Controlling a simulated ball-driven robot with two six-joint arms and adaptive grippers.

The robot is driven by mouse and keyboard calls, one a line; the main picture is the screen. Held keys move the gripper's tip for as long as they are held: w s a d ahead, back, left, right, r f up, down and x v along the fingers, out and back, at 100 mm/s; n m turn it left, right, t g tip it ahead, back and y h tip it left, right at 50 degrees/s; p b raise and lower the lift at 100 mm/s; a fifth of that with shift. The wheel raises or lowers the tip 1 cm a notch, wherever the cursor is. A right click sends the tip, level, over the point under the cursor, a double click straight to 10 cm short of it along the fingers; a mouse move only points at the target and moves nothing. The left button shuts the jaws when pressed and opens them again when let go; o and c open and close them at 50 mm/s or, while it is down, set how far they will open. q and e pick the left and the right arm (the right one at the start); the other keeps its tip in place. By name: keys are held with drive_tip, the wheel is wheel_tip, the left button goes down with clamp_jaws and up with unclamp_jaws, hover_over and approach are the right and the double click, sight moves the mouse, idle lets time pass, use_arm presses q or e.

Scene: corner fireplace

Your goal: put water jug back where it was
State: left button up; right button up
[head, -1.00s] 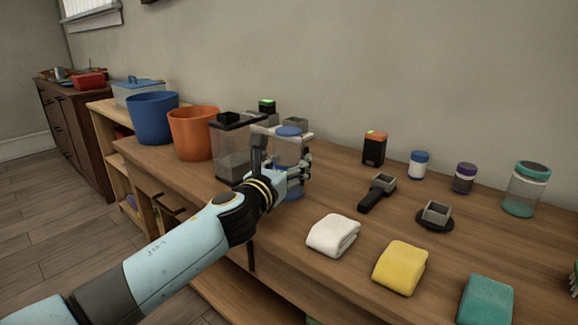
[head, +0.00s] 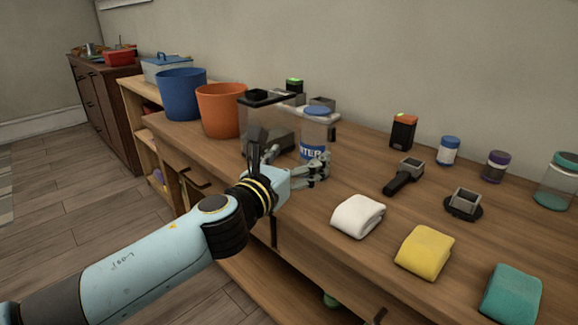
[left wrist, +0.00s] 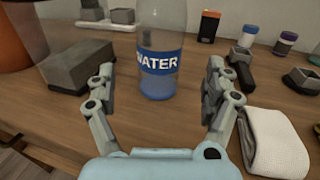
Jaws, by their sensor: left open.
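The water jug (head: 316,130) is a clear bottle with a blue cap and a blue label reading WATER. It stands upright on the wooden counter, and it also shows in the left wrist view (left wrist: 160,52). My left gripper (head: 290,165) is open and low in front of the jug, on the near side. In the left wrist view the fingers (left wrist: 160,92) are spread wide, with the jug just beyond and between them; I see no finger touching it. My right gripper is not in view.
A clear dark-lidded container (head: 262,120) stands left of the jug, with an orange bucket (head: 220,112) and a blue bucket (head: 181,98) farther left. A white folded cloth (head: 357,216) lies close on the right, then a yellow cloth (head: 425,252). Small jars stand at the back right.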

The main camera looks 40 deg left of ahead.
use_arm(q)
drive_tip(key=shift+s+d, duration=0.15)
drive_tip(key=shift+s, duration=0.75)
drive_tip(key=shift+s+d, duration=0.15)
drive_tip(key=shift+s, duration=0.7)
